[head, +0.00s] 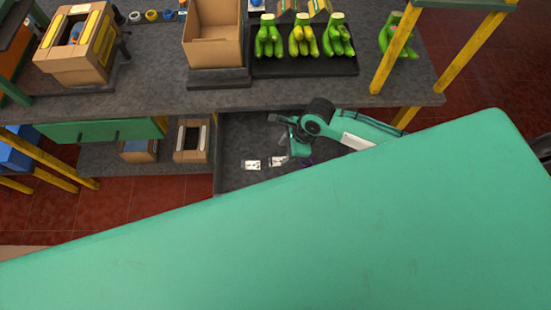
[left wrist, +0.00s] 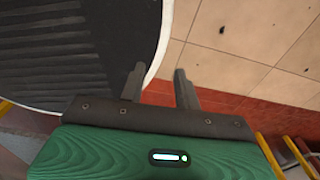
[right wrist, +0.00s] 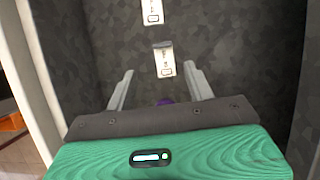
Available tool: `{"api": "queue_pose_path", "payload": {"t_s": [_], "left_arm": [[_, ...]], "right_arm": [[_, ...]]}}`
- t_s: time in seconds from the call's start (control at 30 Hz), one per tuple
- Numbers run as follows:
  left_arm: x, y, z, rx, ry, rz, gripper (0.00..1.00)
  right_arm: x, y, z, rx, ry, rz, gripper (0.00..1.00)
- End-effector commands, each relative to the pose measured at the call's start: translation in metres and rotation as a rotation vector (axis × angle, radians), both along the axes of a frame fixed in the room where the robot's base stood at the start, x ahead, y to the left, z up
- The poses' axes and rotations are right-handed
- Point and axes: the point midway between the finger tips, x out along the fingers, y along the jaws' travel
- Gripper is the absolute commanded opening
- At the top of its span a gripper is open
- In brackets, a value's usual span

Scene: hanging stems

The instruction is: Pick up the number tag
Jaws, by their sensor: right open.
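Two small white number tags lie on the dark lower shelf. In the head view one tag (head: 251,164) is on the left and the other tag (head: 277,161) is closer to my right gripper (head: 290,148). In the right wrist view the nearer tag (right wrist: 164,60) is between and just past the tips of my open, empty right gripper (right wrist: 159,72). The farther tag (right wrist: 152,12) is cut by the top edge. I cannot tell the gap to the nearer tag. My left gripper (left wrist: 159,70) is open and empty in the left wrist view, away from the tags.
A small purple thing (right wrist: 164,102) shows between my right fingers. Above the lower shelf is a grey counter (head: 140,103) with an open cardboard box (head: 213,55) and banana bunches (head: 302,40). A pale wall (right wrist: 32,60) stands left of the shelf.

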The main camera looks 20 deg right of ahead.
Motion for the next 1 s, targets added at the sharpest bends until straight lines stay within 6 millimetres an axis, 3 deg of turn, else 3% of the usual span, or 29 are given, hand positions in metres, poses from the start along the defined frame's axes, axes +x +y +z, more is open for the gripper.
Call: {"api": "queue_pose_path", "payload": {"t_s": [0.13, 0.43, 0.63, 0.9, 0.93, 1.0], "left_arm": [[-0.001, 0.000, 0.001, 0.001, 0.003, 0.000, 0.33], [0.023, -0.002, 0.010, -0.002, -0.029, -0.001, 0.33], [0.021, -0.001, 0.011, -0.003, -0.026, -0.001, 0.33], [0.013, -0.001, 0.011, -0.001, -0.016, -0.001, 0.33], [0.012, -0.001, 0.011, -0.001, -0.015, 0.000, 0.33], [0.012, -0.001, 0.010, -0.001, -0.014, 0.000, 0.33]], "right_arm": [[0.002, 0.006, -0.013, 0.000, 0.000, 0.000, 0.54], [0.009, 0.020, -0.036, 0.000, 0.000, 0.000, 0.54], [0.012, 0.028, -0.058, -0.001, -0.001, 0.000, 0.54], [0.012, 0.029, -0.062, 0.000, -0.001, 0.001, 0.54], [0.012, 0.029, -0.062, 0.000, -0.001, 0.001, 0.52], [0.011, 0.029, -0.062, 0.000, -0.001, 0.001, 0.38]]}}
